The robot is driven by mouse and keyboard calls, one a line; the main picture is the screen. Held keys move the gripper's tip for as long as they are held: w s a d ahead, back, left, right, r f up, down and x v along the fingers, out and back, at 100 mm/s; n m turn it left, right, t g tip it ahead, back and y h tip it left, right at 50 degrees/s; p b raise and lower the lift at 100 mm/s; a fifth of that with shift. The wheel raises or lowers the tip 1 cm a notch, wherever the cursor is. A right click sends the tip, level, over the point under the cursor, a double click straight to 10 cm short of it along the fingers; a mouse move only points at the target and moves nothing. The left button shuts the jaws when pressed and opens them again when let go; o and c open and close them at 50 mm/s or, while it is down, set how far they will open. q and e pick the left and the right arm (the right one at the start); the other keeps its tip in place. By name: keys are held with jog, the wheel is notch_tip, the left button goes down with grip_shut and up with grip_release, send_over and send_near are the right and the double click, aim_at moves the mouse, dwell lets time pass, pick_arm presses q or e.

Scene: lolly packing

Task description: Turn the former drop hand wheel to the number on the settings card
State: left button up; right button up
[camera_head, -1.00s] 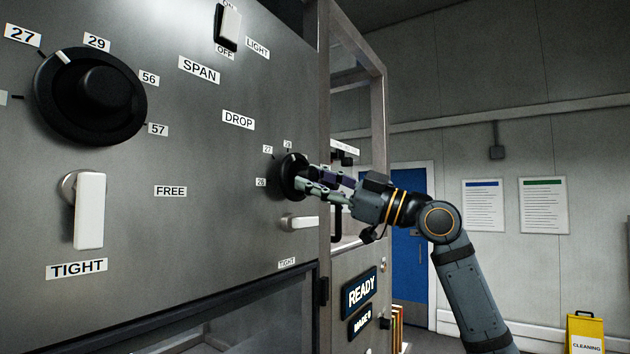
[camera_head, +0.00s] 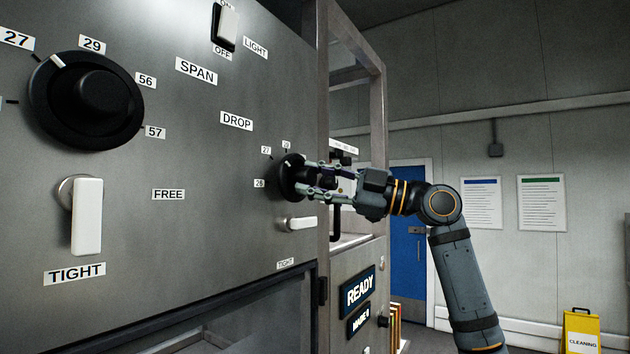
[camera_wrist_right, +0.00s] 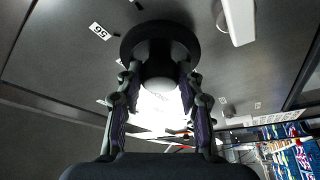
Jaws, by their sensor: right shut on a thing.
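The black drop hand wheel (camera_head: 287,178) sits on the grey panel below the DROP label (camera_head: 237,121). Small number labels stand around it; one reads 27 (camera_head: 266,150), and others are too small to read surely. A pale mark shows near the wheel's upper rim. My right gripper (camera_head: 306,179) is shut on the wheel's hub. In the right wrist view its fingers lie on both sides of the hub (camera_wrist_right: 160,60), with the wheel's disc (camera_wrist_right: 158,33) behind. My left gripper is not in view. No settings card can be made out.
A larger span wheel (camera_head: 88,101) and a white lever (camera_head: 88,216) are on the panel's left. A smaller white lever (camera_head: 300,224) is just below the drop wheel. A light switch (camera_head: 228,23) is above. A metal frame post (camera_head: 322,120) stands close by my right gripper.

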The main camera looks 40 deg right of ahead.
jog(key=o, duration=1.2)
jog(key=shift+s, duration=0.1)
